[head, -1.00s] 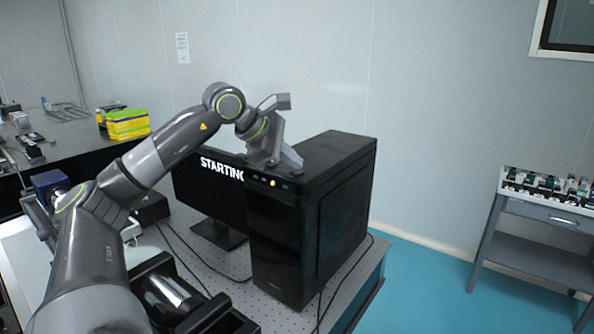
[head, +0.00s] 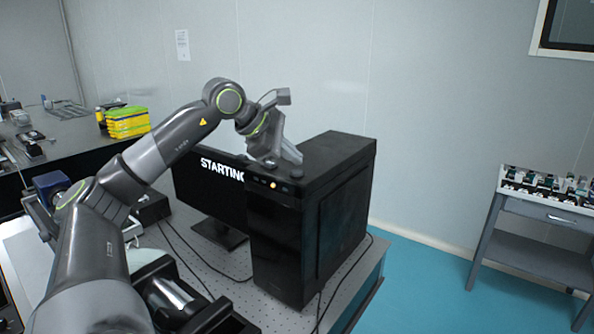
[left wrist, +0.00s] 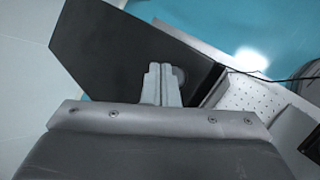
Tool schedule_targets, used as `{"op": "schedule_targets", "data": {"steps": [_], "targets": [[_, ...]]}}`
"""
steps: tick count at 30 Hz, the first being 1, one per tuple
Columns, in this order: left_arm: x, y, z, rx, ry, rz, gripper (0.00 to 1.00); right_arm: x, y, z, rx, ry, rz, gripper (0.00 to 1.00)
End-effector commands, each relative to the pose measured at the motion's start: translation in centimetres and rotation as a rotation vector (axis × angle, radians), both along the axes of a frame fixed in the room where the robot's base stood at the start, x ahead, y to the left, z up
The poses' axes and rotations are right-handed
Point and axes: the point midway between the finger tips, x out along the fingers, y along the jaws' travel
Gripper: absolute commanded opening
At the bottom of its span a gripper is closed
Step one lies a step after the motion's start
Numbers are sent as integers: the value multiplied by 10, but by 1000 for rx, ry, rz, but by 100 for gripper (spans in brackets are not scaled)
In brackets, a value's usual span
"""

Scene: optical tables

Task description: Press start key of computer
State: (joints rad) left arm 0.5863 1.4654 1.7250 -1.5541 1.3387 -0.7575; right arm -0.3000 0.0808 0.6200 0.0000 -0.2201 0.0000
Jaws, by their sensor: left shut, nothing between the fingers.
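The black computer tower (head: 330,215) stands upright on the perforated table. On the front strip near its top edge, a round key (head: 273,184) glows orange, with dark round buttons beside it. The monitor (head: 208,190) behind it to the left shows white text, "STARTIN", with its end hidden behind the tower. My left gripper (head: 284,163) is over the tower's top front edge, its fingers shut and empty. In the left wrist view the closed fingers (left wrist: 161,85) point at the tower's black top panel (left wrist: 120,50); contact cannot be told. My right gripper is not in view.
The perforated table (head: 345,290) carries loose black cables in front of the tower. A yellow and green stack (head: 127,122) lies on the dark table at the back left. A grey side table (head: 535,225) with small items stands at right. Blue floor lies between.

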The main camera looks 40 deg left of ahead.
Motion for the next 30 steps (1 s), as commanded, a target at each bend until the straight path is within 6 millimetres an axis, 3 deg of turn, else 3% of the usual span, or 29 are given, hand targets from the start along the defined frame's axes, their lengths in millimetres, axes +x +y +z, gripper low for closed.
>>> {"op": "schedule_targets", "data": {"steps": [16, 30], "targets": [[0, 0, 49, 0, -1, 0, 0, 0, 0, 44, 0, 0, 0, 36], [0, 0, 50, 0, 0, 0, 0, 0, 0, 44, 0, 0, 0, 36]]}}
